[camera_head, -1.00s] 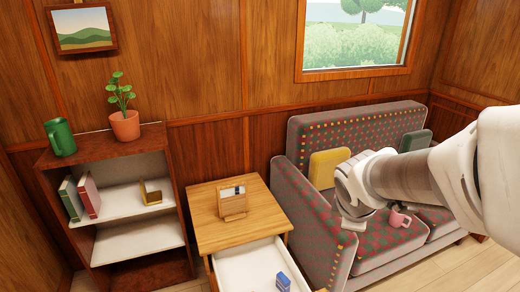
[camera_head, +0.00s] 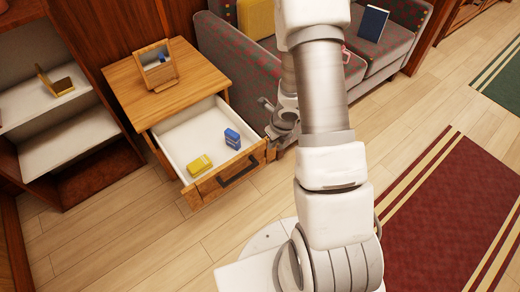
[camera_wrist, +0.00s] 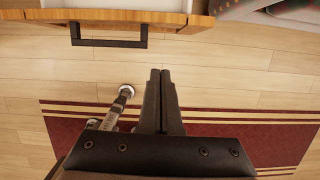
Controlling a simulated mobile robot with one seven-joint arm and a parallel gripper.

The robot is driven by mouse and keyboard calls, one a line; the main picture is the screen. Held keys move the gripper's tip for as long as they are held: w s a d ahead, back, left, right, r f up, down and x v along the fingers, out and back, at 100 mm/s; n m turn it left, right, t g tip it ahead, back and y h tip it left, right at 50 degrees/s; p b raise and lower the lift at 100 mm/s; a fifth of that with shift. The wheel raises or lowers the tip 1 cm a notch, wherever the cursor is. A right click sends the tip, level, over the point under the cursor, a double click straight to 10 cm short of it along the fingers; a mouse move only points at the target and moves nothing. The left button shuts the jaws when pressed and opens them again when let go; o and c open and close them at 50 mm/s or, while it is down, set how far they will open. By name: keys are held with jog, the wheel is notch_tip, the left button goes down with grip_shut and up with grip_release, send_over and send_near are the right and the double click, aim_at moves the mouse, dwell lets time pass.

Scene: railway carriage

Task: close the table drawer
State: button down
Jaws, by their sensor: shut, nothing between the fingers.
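The wooden table (camera_head: 122,82) has its drawer (camera_head: 205,188) pulled well out. The drawer has a pale inside and a dark bar handle (camera_head: 238,171) on its front. A blue box (camera_head: 232,140) and a yellow toy car (camera_head: 200,165) lie in it. In the wrist view the drawer front and handle (camera_wrist: 108,42) run along the top. My gripper (camera_wrist: 160,72) is shut and empty, with its fingertips apart from the handle and to its right in that view. In the head view my wrist is beside the drawer's right front corner, and my arm partly hides it.
The patterned sofa (camera_head: 225,60) stands close to the table's right side. A shelf unit (camera_head: 75,180) stands to the left. A small wooden stand (camera_head: 155,68) is on the tabletop. Wooden floor (camera_head: 130,250) is clear before the drawer; a red rug (camera_head: 425,215) lies right.

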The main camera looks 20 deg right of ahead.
aim_at(260, 149)
jog(key=shift+w+a+f+b, duration=0.45)
jog(key=shift+w+f, duration=0.55)
jog(key=shift+f, duration=0.7)
jog(key=shift+w+a+f+b, duration=0.2)
jog(key=shift+w+f+b, duration=0.6)
jog(key=shift+f, duration=0.9)
jog(key=shift+w+a+f+b, duration=0.35)
jog(key=shift+w+f, duration=0.8)
jog(key=shift+f, duration=0.55)
jog(key=shift+w, duration=0.1)
